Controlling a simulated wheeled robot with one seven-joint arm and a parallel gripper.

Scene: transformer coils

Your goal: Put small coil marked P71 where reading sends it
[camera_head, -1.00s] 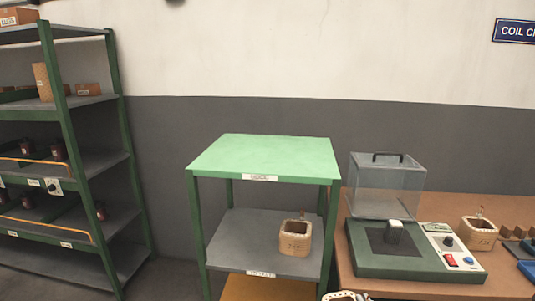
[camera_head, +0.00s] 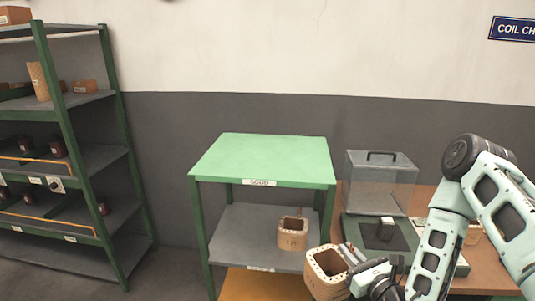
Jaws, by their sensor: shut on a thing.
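My gripper (camera_head: 352,264) is shut on a tan square coil (camera_head: 325,277), hollow in the middle, held low in front of the rack's right side. The held coil's mark cannot be read. A similar tan coil (camera_head: 292,236) stands on the grey middle shelf of the green rack; its mark is too small to read surely. The rack's green top (camera_head: 265,155) is empty, with a small label on its front edge. The tester (camera_head: 350,230) on the bench has its clear cover (camera_head: 380,180) raised, partly behind my arm.
An orange bottom shelf (camera_head: 255,284) shows under the grey one. A green storage rack (camera_head: 75,180) with boxes and dark coils stands left, with open floor between.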

